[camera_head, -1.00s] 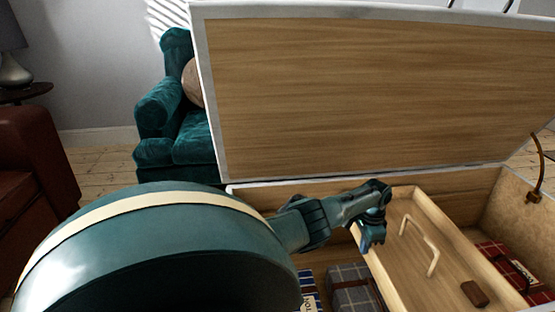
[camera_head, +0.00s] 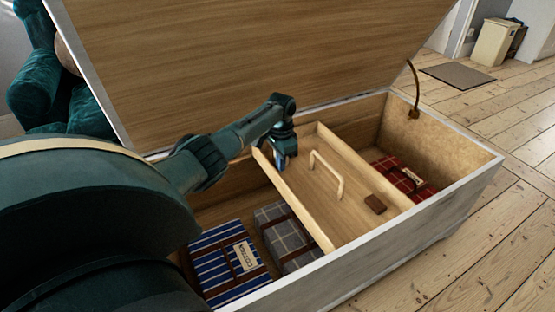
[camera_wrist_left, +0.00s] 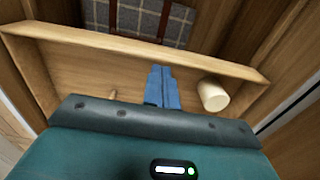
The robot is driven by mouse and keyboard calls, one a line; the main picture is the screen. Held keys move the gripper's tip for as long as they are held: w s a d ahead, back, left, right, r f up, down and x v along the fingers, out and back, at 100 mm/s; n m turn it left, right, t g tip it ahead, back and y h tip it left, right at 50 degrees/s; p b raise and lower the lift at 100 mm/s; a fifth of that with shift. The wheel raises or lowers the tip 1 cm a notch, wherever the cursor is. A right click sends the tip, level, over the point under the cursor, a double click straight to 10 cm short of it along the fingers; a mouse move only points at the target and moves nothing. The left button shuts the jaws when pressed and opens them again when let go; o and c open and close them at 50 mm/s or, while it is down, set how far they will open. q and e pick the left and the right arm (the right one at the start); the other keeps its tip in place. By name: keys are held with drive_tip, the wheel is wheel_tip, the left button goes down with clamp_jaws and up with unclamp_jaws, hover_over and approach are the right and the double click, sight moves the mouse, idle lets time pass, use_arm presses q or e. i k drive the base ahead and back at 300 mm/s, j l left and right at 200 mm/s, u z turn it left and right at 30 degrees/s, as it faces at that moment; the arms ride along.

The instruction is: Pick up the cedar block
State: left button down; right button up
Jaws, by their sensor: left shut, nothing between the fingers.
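A small dark-brown block (camera_head: 375,204), which looks like the cedar block, lies in the near right part of a shallow wooden tray (camera_head: 300,208) inside an open chest. My left gripper (camera_head: 281,164) points down at the tray's far left corner, well away from the block. Its blue fingers are together and empty. In the left wrist view the shut fingers (camera_wrist_left: 161,72) show over the tray (camera_wrist_left: 130,45), beside a pale cylinder (camera_wrist_left: 213,95). The brown block does not show there. My right gripper is not in view.
A pale handle (camera_head: 328,170) arches up from the tray. Folded blankets lie in the chest: blue striped (camera_head: 226,262), grey plaid (camera_head: 284,232) and red plaid (camera_head: 402,180). The raised lid (camera_head: 250,60) stands behind my arm. Clear floorboards (camera_head: 490,235) lie to the right.

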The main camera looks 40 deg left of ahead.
sight(372, 201)
drive_tip(key=k, duration=1)
